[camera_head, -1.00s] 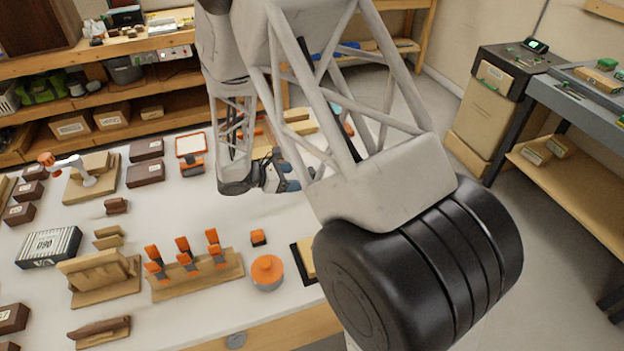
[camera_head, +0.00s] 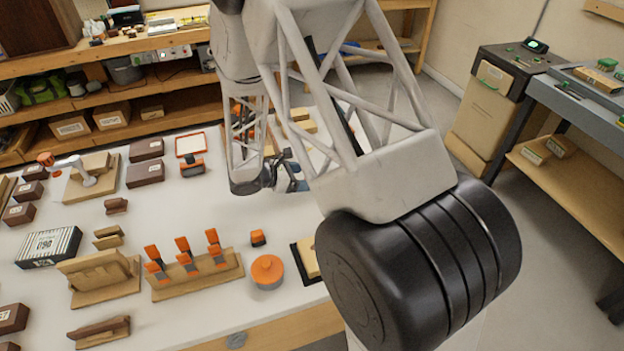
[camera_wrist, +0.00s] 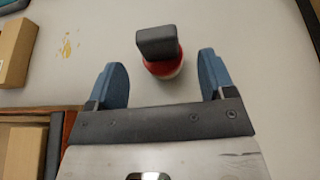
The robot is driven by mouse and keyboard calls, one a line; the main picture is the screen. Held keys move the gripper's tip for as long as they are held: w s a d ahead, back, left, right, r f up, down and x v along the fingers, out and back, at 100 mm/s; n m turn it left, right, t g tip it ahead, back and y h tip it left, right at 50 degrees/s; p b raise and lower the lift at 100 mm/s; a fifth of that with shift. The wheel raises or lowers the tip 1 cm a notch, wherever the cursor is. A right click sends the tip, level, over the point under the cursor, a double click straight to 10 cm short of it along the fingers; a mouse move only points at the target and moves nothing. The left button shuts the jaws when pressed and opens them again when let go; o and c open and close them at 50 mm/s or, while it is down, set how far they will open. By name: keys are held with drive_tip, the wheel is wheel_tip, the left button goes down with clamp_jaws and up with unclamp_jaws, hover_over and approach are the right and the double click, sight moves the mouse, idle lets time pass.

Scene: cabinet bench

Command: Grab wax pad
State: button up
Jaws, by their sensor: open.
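In the wrist view, what looks like the wax pad (camera_wrist: 158,43) has a dark grey block-like top over a round red and white base. It stands on the pale bench top. My gripper (camera_wrist: 162,72) is open, with its two blue fingers apart. The pad lies at and just beyond the fingertip gap, a little left of its middle; I see no finger touching it. In the head view, my gripper (camera_head: 293,180) is over the far right part of the bench, and my arm hides the pad there.
In the wrist view, a wooden block (camera_wrist: 14,52) lies at left and a brown-edged tray (camera_wrist: 66,128) at lower left. In the head view, an orange-lidded pot (camera_head: 267,270) and a rack of orange-handled tools (camera_head: 200,276) stand nearer.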

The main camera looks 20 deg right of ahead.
drive_tip(key=shift+x, duration=2.3)
drive_tip(key=shift+s+r, duration=0.1)
drive_tip(key=c, duration=0.9)
